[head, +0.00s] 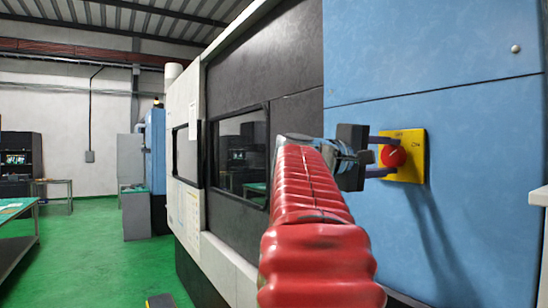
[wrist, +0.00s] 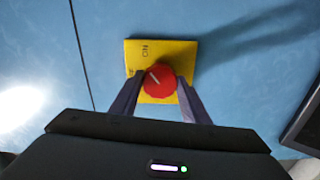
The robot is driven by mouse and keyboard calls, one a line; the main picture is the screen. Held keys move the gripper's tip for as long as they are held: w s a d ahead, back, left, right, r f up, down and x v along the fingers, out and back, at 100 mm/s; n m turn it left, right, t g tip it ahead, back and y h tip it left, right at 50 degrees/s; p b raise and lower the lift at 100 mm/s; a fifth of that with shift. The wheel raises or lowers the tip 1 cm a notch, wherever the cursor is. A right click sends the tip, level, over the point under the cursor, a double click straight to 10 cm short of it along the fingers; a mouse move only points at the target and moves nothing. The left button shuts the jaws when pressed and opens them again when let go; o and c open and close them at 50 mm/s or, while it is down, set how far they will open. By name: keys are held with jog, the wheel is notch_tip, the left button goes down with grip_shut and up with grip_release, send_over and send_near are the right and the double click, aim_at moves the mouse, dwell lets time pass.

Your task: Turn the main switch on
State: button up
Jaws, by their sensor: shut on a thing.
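The main switch is a red round knob (head: 393,157) on a yellow square plate (head: 414,172), fixed to a blue machine panel. It also shows in the wrist view, as the knob (wrist: 159,81) on its plate (wrist: 182,52). My gripper (head: 385,156) reaches the knob from the left in the head view. In the wrist view its two fingers (wrist: 159,88) lie on either side of the knob and are shut on it. A white line on the knob runs at a slant. The plate's "ON" mark shows; the other lettering is too small or hidden to read.
The blue panel (head: 460,120) around the switch is flat and bare, with a seam above. A dark machine front with a window (head: 241,155) stands left. A pale ledge (head: 538,195) juts in at the right edge. Green floor (head: 90,250) is open at the left.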

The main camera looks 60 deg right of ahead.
jog(key=m, duration=0.4)
jog(key=shift+f+m, duration=0.3)
jog(key=shift+f, duration=0.05)
jog(key=shift+m, duration=1.5)
jog(key=shift+r, duration=0.1)
jog(key=o, duration=1.1)
jog(key=shift+c, duration=0.2)
jog(key=shift+r, duration=0.1)
jog(key=shift+w+a, duration=0.1)
jog(key=shift+w+a, duration=0.25)
jog(key=shift+a, duration=0.25)
jog(key=v, duration=1.2)
jog(key=shift+a, duration=0.15)
